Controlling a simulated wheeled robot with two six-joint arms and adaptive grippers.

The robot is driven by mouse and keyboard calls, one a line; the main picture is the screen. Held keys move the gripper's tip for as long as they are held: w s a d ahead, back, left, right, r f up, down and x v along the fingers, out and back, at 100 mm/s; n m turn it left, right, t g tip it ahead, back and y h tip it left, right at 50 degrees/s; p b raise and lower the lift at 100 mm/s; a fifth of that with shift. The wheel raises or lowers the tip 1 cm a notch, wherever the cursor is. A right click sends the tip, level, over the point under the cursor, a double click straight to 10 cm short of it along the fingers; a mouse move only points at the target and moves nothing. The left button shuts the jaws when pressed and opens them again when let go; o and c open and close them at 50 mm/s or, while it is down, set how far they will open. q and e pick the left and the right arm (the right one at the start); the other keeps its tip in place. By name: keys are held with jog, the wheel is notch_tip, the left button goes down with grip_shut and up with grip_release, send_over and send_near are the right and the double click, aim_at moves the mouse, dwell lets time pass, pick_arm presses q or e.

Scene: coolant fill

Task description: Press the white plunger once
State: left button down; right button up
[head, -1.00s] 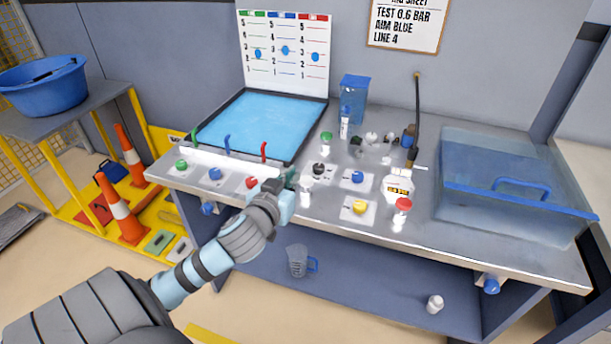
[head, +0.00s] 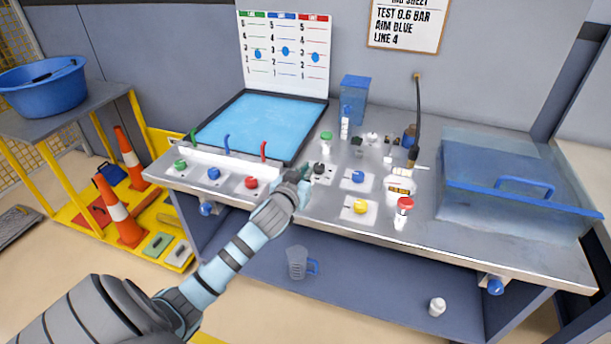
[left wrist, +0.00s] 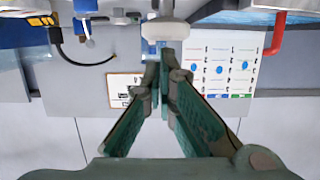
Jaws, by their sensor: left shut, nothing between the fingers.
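The white plunger (left wrist: 165,28) shows in the left wrist view as a wide pale cap on a narrower stem, upside down at the top middle. In the head view my left gripper hides most or all of it. My left gripper (head: 301,175) is over the front middle of the bench, beside the black knob. In the left wrist view its green fingers (left wrist: 157,66) meet at the tips with nothing between them, close to the cap. I cannot tell whether they touch it. My right gripper is not in view.
Red (head: 251,182), blue (head: 214,174) and yellow (head: 360,207) knobs stand nearby. A clear blue bin (head: 515,210) fills the bench's right end. A blue tray (head: 260,125) lies behind.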

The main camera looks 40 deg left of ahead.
pick_arm(q)
jog(key=shift+f, duration=0.15)
notch_tip(320, 180, down, 3)
jog(key=shift+r+b, duration=0.1)
jog(key=shift+b, duration=0.65)
jog(key=shift+r, duration=0.15)
jog(key=shift+r+p, duration=0.35)
jog(key=shift+p, duration=0.2)
jog(key=s+d+r+p, duration=0.3)
jog(key=s+r+p, duration=0.1)
jog(key=s, duration=0.5)
jog(key=shift+d+r, duration=0.15)
jog(key=shift+r, duration=0.7)
jog(key=shift+s, duration=0.1)
